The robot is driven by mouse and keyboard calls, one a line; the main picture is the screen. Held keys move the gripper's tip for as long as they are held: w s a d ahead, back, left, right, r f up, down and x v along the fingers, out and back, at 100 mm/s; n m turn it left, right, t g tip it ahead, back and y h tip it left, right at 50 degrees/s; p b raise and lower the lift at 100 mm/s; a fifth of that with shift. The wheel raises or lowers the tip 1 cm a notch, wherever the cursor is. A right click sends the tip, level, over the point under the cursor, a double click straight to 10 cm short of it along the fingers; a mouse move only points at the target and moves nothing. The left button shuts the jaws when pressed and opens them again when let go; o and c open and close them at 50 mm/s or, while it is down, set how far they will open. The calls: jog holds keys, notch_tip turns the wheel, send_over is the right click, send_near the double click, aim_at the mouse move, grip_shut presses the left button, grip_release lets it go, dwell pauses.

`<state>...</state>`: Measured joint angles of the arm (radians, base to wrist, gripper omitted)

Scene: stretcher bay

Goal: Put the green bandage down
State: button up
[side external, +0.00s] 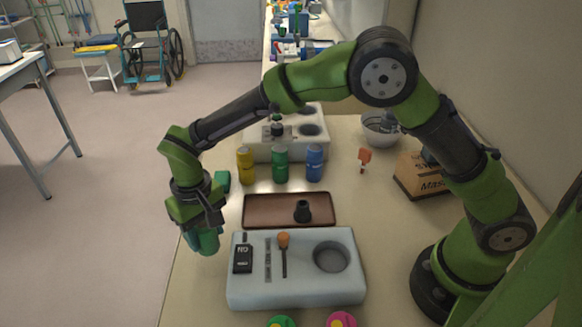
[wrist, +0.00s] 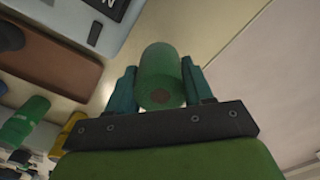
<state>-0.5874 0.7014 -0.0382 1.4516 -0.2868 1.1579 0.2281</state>
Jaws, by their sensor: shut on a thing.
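My gripper (side external: 203,226) is shut on a green bandage (side external: 208,241), a short roll, at the left edge of the table. In the wrist view the bandage (wrist: 161,62) sits between the two teal fingers of my gripper (wrist: 160,72), with its round end toward the camera. Table surface and the table edge show behind it. I cannot tell whether its lower end touches the table. A second green roll (side external: 280,165) stands on the table between a yellow roll (side external: 245,166) and a blue roll (side external: 314,163).
A brown tray (side external: 262,211) holds a small black piece (side external: 302,211). A pale block (side external: 300,293) with a round hole is in front of it. A white holder (side external: 258,150) stands behind the rolls. A cardboard box (side external: 417,177) is at the right. Floor lies left of the table edge.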

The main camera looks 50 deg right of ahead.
aim_at(208, 242)
jog(key=shift+f, duration=1.65)
jog(key=shift+f, duration=0.1)
jog(key=o, duration=1)
jog(key=shift+o, duration=0.2)
notch_tip(208, 242, up, 12)
jog(key=shift+f, duration=0.1)
jog(key=s+d+r+m+t+y, duration=0.1)
jog(key=s+d+r, duration=0.1)
jog(key=d+r, duration=0.55)
jog(key=s+d+r+m+t, duration=0.1)
jog(key=s+d+t, duration=0.2)
jog(key=s+d, duration=0.5)
jog(key=s+d+r+m+t+y, duration=0.1)
jog(key=s+d+m+t, duration=0.1)
jog(key=s+d, duration=0.5)
jog(key=shift+s+d+r+t, duration=0.4)
jog(key=shift+s+t, duration=0.2)
jog(key=shift+s, duration=0.1)
